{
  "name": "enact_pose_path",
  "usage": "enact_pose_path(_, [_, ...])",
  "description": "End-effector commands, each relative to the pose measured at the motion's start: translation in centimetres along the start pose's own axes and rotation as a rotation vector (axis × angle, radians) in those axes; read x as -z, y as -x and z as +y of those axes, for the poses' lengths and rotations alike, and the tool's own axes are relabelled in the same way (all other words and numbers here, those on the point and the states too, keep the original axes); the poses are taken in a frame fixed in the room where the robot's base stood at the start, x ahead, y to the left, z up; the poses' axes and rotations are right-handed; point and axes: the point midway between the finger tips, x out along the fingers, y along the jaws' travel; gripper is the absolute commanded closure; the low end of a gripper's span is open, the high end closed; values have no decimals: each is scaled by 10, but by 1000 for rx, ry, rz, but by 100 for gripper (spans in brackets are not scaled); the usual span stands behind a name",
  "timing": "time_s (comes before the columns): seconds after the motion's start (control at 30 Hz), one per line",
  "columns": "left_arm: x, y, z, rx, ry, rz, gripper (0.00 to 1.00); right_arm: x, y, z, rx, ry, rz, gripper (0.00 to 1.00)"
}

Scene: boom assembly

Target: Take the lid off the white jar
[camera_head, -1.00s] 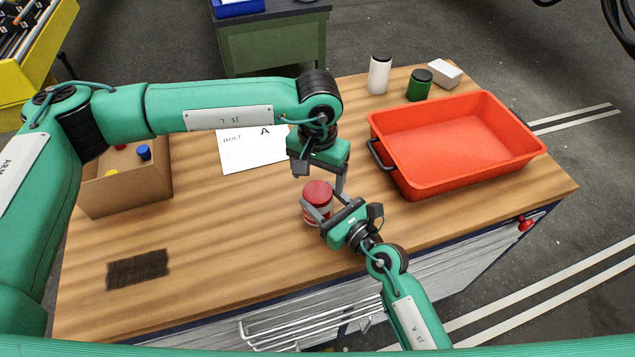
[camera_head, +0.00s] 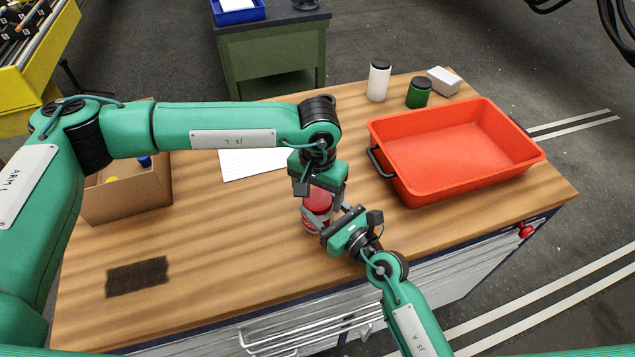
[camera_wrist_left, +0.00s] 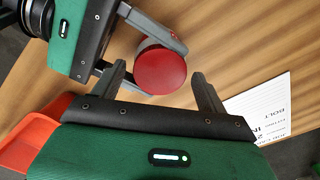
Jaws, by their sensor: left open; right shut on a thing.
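A white jar (camera_head: 378,84) with a black lid stands upright at the back of the table, touched by neither gripper. A jar with a red lid (camera_head: 317,199) stands near the front. Its body is mostly hidden; in the left wrist view the round lid (camera_wrist_left: 160,72) shows from above. My right gripper (camera_head: 325,216) is shut around this red-lidded jar's body from the front right. My left gripper (camera_head: 321,203) is open just above the same jar, pointing down, its fingers on either side of the lid. I cannot tell whether they touch it.
A green jar (camera_head: 418,94) and a white box (camera_head: 443,80) stand beside the white jar. A large red tray (camera_head: 470,190) fills the table's right side. A cardboard box (camera_head: 125,203) stands at left. A paper sheet (camera_head: 250,163) lies behind my left arm.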

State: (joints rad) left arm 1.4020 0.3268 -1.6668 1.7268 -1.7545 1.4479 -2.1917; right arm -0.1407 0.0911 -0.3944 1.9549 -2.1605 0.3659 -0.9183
Motion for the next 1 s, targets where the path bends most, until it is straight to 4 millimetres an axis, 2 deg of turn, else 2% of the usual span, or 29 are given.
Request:
enact_pose_path(0.3, [0,-4,0,0,0,0,24,3,0,0,-1,-1,6,100])
enact_pose_path(0.37, [0,-4,0,0,0,0,34,3,0,0,-1,-1,6,100])
enact_pose_path(0.53, [0,-4,0,0,0,0,68,3,0,0,-1,-1,6,100])
enact_pose_path(0.63, [0,-4,0,0,0,0,71,3,0,0,-1,-1,6,100])
enact_pose_path(0.67, [0,-4,0,0,0,0,39,3,0,0,-1,-1,6,100])
enact_pose_path(0.73, [0,-4,0,0,0,0,26,3,0,0,-1,-1,6,100])
enact_pose_path(0.77, [0,-4,0,0,0,0,21,3,0,0,-1,-1,6,100])
enact_pose_path(1.0, [0,-4,0,0,0,0,21,3,0,0,-1,-1,6,100])
